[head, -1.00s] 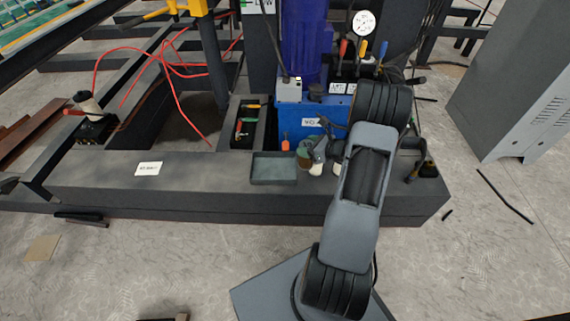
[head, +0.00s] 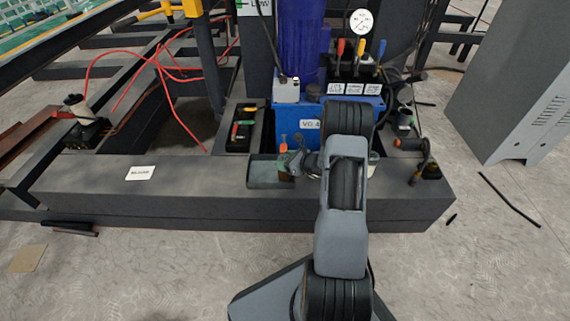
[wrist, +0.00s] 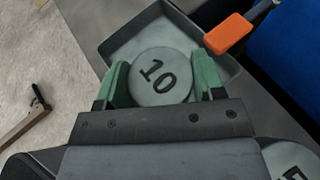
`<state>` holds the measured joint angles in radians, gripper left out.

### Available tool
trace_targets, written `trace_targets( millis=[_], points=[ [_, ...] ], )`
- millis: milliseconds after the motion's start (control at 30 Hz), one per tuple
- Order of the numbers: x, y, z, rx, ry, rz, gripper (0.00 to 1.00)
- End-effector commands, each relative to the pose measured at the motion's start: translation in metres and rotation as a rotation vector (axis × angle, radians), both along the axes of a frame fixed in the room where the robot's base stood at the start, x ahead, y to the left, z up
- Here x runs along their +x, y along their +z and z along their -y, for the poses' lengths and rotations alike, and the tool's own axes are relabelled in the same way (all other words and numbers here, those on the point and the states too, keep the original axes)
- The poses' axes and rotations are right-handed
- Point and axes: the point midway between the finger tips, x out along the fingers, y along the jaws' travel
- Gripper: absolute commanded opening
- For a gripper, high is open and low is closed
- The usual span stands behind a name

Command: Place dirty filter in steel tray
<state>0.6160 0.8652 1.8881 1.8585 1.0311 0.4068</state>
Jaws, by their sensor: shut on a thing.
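My gripper (head: 288,168) is shut on a round filter (wrist: 160,78), with one green finger on each side of it in the wrist view (wrist: 161,66). Its flat top is grey-green and marked "10". In the head view its brownish side (head: 286,176) shows just below the fingers. The shallow grey steel tray (head: 261,181) lies on the dark beam. The filter is over the tray's right end in the head view. In the wrist view the tray (wrist: 139,36) spreads out behind the filter. I cannot tell whether the filter touches the tray floor.
Another pale round piece with a dark mark (wrist: 291,160) stands at the lower right in the wrist view. An orange-handled tool (wrist: 228,34) is close beside the tray. The blue tank (head: 310,124) stands behind, and a dark tool box (head: 240,130) behind left.

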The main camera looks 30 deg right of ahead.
Motion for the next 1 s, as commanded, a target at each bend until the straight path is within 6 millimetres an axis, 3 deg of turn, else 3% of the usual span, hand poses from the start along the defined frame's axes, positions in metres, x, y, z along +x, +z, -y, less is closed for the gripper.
trace_targets(
  millis=[400, 433, 700, 1000],
  points=[
    [0.0002, -0.0063, 0.0003, 0.0, -0.001, 0.002, 0.17],
    [0.0, -0.0056, 0.0003, 0.0, 0.0, 0.001, 0.64],
    [0.0, -0.0049, 0.0002, 0.0, 0.0, 0.001, 0.88],
    [0.0, 0.001, 0.0002, 0.0, 0.0, 0.001, 0.88]
  ],
)
